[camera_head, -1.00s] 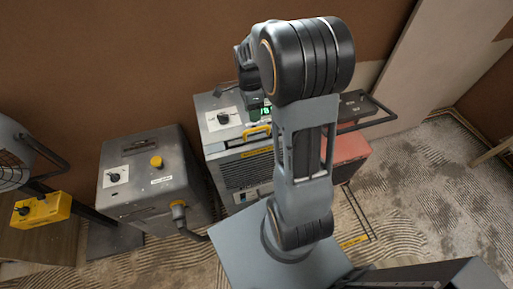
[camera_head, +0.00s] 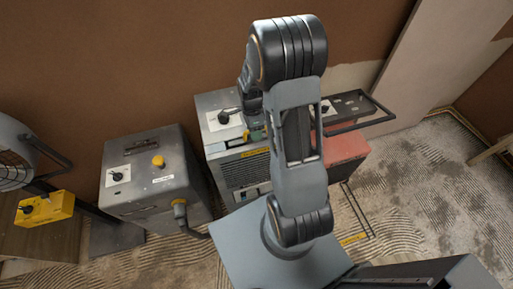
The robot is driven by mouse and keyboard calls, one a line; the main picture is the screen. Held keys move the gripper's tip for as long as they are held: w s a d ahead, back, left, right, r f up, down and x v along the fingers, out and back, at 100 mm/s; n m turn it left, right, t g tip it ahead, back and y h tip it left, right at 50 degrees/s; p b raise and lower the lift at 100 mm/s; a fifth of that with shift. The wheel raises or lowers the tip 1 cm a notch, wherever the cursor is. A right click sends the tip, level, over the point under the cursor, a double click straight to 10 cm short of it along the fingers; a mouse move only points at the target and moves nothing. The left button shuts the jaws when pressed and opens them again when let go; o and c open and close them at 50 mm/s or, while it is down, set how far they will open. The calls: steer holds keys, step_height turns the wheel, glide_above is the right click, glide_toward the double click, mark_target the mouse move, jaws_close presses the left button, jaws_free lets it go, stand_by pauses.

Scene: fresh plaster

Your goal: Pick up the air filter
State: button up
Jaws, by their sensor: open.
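The grey machine (camera_head: 245,174) with a louvred front stands in the middle, partly behind my arm. A slot in its top holds what looks like the air filter, a flat panel (camera_head: 228,144) with a yellow handle (camera_head: 247,136). My gripper (camera_head: 256,130) is open, pointing down at the handle. The wrist and arm cover part of the handle and the fingertips are hard to make out. I cannot tell whether they touch the handle.
A second grey box (camera_head: 155,182) with a yellow knob and a cable stands to the left. A yellow control box (camera_head: 45,208) and a caged fan (camera_head: 14,160) are at far left. A red machine (camera_head: 343,150) with a black bar handle stands right. Bare floor (camera_head: 420,200) lies further right.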

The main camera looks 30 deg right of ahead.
steer(key=shift+c, duration=0.4)
jaws_close()
steer(key=shift+r, duration=0.1)
step_height(320, 180, up, 28)
steer(key=b, duration=0.2)
stand_by(0.7)
